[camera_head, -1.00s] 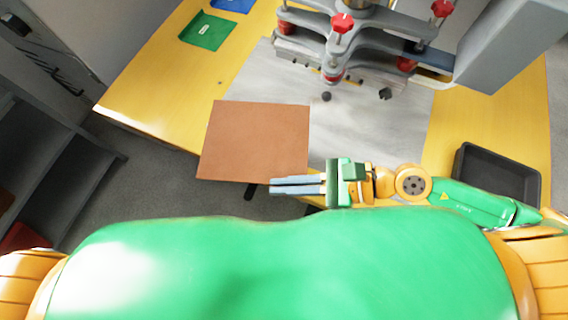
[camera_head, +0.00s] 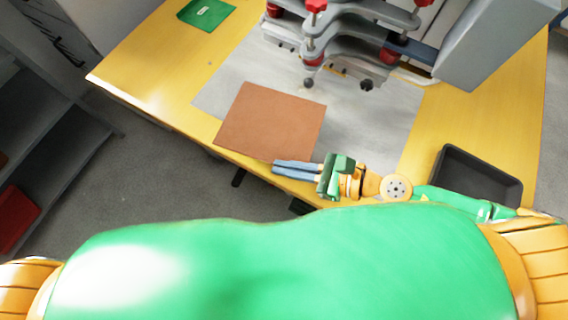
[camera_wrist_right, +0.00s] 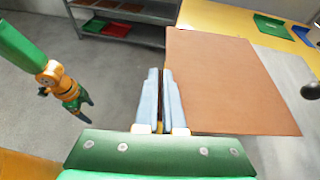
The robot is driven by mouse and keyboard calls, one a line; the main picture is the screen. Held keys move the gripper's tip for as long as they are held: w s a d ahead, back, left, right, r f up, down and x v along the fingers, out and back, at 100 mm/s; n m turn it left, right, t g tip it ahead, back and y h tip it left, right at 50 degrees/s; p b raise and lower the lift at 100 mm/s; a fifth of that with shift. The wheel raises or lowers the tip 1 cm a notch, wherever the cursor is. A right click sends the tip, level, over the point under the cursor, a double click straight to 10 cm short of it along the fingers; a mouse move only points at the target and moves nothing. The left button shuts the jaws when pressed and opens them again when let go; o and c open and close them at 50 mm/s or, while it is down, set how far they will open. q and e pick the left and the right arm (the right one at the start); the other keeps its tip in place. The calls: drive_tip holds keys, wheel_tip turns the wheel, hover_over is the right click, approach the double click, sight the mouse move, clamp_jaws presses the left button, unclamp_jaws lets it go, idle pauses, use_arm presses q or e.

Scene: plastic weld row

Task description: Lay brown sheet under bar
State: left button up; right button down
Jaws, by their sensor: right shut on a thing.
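The brown sheet (camera_head: 270,120) is flat over the table's front part, partly covering the grey plate (camera_head: 222,85). It also shows in the right wrist view (camera_wrist_right: 225,80). My right gripper (camera_head: 275,168) is shut on the sheet's near edge at its right corner. The metal bar (camera_head: 283,38) of the grey press lies beyond the sheet, at the back of the plate; a gap of bare plate separates them. Whether the sheet touches the plate is unclear. My left gripper (camera_wrist_right: 84,108) shows only in the right wrist view, low at the left, away from the sheet; its opening is unclear.
The grey press (camera_head: 350,30) with red knobs stands over the plate. A dark knob (camera_head: 308,84) sits in front of the bar. A black tray (camera_head: 475,180) is at the right, a green sheet (camera_head: 206,13) at the back left. The yellow table (camera_head: 150,65) is clear at left.

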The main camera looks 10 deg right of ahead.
sight(317, 129)
drive_tip(key=shift+m+t+h, duration=0.6)
drive_tip(key=shift+m+t, duration=0.2)
drive_tip(key=shift+t, duration=0.1)
drive_tip(key=f, duration=0.1)
drive_tip(key=w+d+f, duration=0.1)
drive_tip(key=d+f, duration=0.1)
drive_tip(key=f, duration=0.1)
drive_tip(key=shift+w+d+b, duration=0.15)
drive_tip(key=shift+w+b, duration=0.15)
drive_tip(key=shift+w, duration=0.05)
drive_tip(key=shift+w+d+f, duration=0.15)
drive_tip(key=shift+w+f, duration=0.05)
drive_tip(key=shift+f, duration=0.05)
drive_tip(key=shift+w+d+f+b, duration=0.15)
drive_tip(key=shift+w+b, duration=0.15)
drive_tip(key=shift+b, duration=0.15)
drive_tip(key=w+d+b, duration=0.2)
drive_tip(key=w+b, duration=0.1)
drive_tip(key=w+d+b, duration=0.3)
drive_tip(key=w+b, duration=0.2)
drive_tip(key=shift+w+d+f+b, duration=0.35)
drive_tip(key=shift+d, duration=0.05)
drive_tip(key=shift+w+d+f+b, duration=0.25)
drive_tip(key=shift+f+b, duration=0.3)
drive_tip(key=shift+b, duration=0.25)
drive_tip(key=shift+f, duration=0.3)
drive_tip(key=shift+f+b, duration=0.1)
drive_tip(key=shift+b, duration=0.3)
